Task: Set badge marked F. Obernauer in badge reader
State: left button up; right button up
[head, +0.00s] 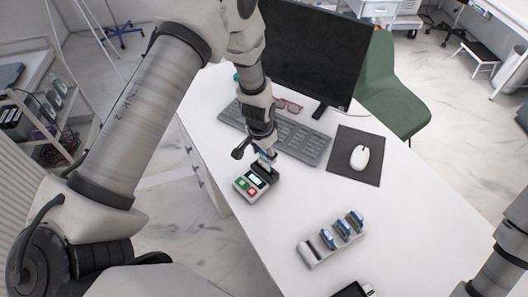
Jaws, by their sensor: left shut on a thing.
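The badge reader (246,187), a small box with a pale display and green and red keys, stands on the white desk. My left gripper (262,150) is right above its back part and shut on a badge (266,158), a small blue and white card held upright. The badge's lower edge is at the dark slot part of the reader; I cannot tell whether it is inside or just above. The name on it is too small to read. My right gripper is not in view; only part of that arm shows at the lower right.
A grey rack (309,256) with several blue badges stands on the desk, right of the reader. A keyboard (302,144), monitor (315,55), red glasses (290,105) and a mouse (360,157) on a dark mat (345,175) are behind. A black object (352,290) lies at the bottom edge.

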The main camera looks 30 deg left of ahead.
aim_at(264, 161)
pick_arm(q)
jog(key=shift+f+b, duration=0.4)
jog(key=shift+f, duration=0.1)
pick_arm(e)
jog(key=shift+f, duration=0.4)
pick_arm(q)
jog(key=shift+f, duration=0.1)
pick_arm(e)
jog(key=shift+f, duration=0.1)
pick_arm(q)
jog(key=shift+f+b, duration=0.55)
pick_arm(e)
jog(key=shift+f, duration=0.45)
pick_arm(q)
jog(key=shift+f, duration=0.15)
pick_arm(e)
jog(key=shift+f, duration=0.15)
pick_arm(q)
jog(key=shift+f+b, duration=0.75)
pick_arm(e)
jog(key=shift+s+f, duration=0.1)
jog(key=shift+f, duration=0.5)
